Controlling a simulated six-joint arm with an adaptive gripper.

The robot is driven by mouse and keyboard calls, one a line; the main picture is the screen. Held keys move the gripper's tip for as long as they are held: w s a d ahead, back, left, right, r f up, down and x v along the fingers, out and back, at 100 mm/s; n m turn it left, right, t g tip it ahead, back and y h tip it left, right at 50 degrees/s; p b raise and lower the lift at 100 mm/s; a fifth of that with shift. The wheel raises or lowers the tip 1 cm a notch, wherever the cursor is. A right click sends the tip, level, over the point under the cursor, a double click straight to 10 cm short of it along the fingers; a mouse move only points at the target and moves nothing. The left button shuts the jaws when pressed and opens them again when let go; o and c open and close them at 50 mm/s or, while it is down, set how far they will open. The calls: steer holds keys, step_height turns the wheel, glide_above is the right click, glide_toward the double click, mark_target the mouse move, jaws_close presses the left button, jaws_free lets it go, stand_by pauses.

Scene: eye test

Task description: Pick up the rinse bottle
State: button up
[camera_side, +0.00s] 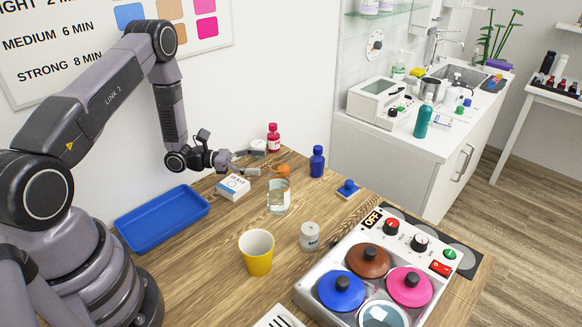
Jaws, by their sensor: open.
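Several bottles are in view, and I cannot read a label that tells which is the rinse bottle. A red bottle (273,140) with a pale label stands upright at the back of the wooden table. A dark blue bottle (317,164) stands upright to its right. A teal bottle (422,123) stands on the white side counter. My gripper (259,162) is open, its fingers pointing right, low over the back of the table. It is left of the blue bottle and in front of the red one. No bottle is between its fingers.
A glass of clear liquid (278,203), an orange item (280,170) and a small white box (233,189) are close to my gripper. A yellow cup (257,258), white jar (310,238), blue tray (135,243) and pot unit (437,238) stand farther forward.

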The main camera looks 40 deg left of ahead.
mark_target(288, 181)
step_height(288, 181, down, 8)
steer(key=shift+d+f, duration=0.1)
steer(key=shift+f, duration=0.05)
steer(key=shift+w+d+r, duration=0.2)
steer(key=shift+w+d, duration=0.3)
steer(key=shift+d, duration=0.1)
steer(key=shift+x, duration=2.9)
steer(key=c, duration=0.9)
steer(key=shift+r, duration=0.15)
steer(key=shift+c, duration=0.3)
steer(key=shift+r, duration=1.05)
steer(key=s+r, duration=1)
steer(key=s, duration=0.4)
steer(key=shift+a+r, duration=0.3)
steer(key=shift+a, duration=0.2)
